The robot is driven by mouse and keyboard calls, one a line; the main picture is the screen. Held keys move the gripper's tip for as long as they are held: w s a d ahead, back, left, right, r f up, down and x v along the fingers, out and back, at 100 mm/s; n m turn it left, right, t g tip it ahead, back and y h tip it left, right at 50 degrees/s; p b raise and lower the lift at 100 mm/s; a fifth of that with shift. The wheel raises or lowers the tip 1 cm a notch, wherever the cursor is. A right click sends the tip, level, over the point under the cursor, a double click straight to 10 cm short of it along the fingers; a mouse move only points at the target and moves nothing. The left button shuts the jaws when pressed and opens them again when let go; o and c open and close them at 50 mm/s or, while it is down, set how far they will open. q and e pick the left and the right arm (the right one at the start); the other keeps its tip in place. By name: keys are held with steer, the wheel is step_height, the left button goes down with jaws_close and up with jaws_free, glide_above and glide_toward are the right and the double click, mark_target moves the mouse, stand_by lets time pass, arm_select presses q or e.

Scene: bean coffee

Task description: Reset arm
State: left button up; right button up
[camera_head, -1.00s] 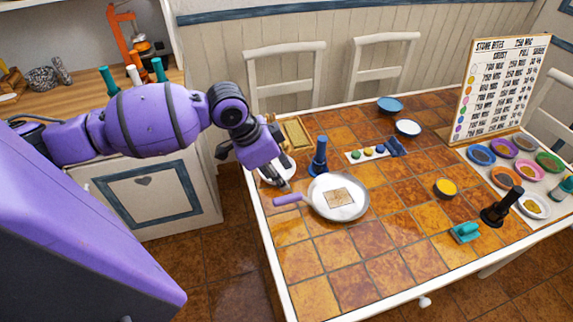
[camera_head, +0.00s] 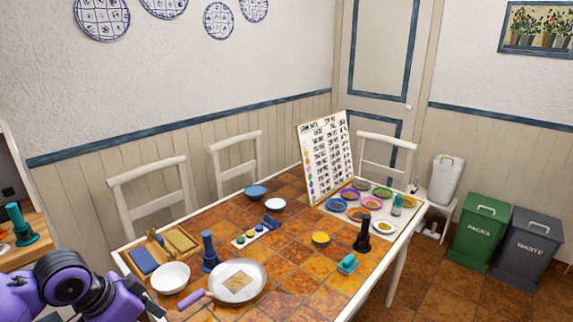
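My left arm is at the bottom left of the head view, a purple arm with black joints, partly cut off by the frame edge. Its gripper is at or beyond the bottom edge near the table's left corner, and its fingers cannot be made out. My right arm and gripper do not show. The tiled table (camera_head: 283,281) stands in front of me. A pan (camera_head: 252,295) with a purple handle and a square piece in it sits near the front left. A white bowl (camera_head: 171,278) is to its left, apart from the visible arm.
A blue grinder-like tool (camera_head: 209,252) and a black one (camera_head: 363,232) stand on the table. A menu board (camera_head: 327,155) stands at the back above several coloured bowls. Chairs (camera_head: 150,190) line the far side. Green (camera_head: 478,232) and grey (camera_head: 529,250) bins stand at the right.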

arm_select(q)
steer(key=w+d+f+t, duration=0.2)
steer(key=w+f+t, duration=0.1)
steer(key=w+t, duration=0.25)
steer(key=s+d+f+n+y, duration=0.1)
steer(key=s+d+f+n, duration=0.1)
steer(key=s+f, duration=0.4)
steer(key=s+d+f+n+p, duration=0.1)
steer(key=s+f, duration=0.6)
steer(key=s, duration=0.7)
steer(key=s+d+f+n+y+p, duration=0.1)
steer(key=s+d+f+n, duration=0.2)
steer(key=s+f, duration=0.4)
steer(key=s+n, duration=0.1)
steer(key=s, duration=0.2)
steer(key=shift+s+d+n+y, duration=0.25)
steer(key=shift+d+n+y, duration=0.05)
steer(key=shift+d+n, duration=0.1)
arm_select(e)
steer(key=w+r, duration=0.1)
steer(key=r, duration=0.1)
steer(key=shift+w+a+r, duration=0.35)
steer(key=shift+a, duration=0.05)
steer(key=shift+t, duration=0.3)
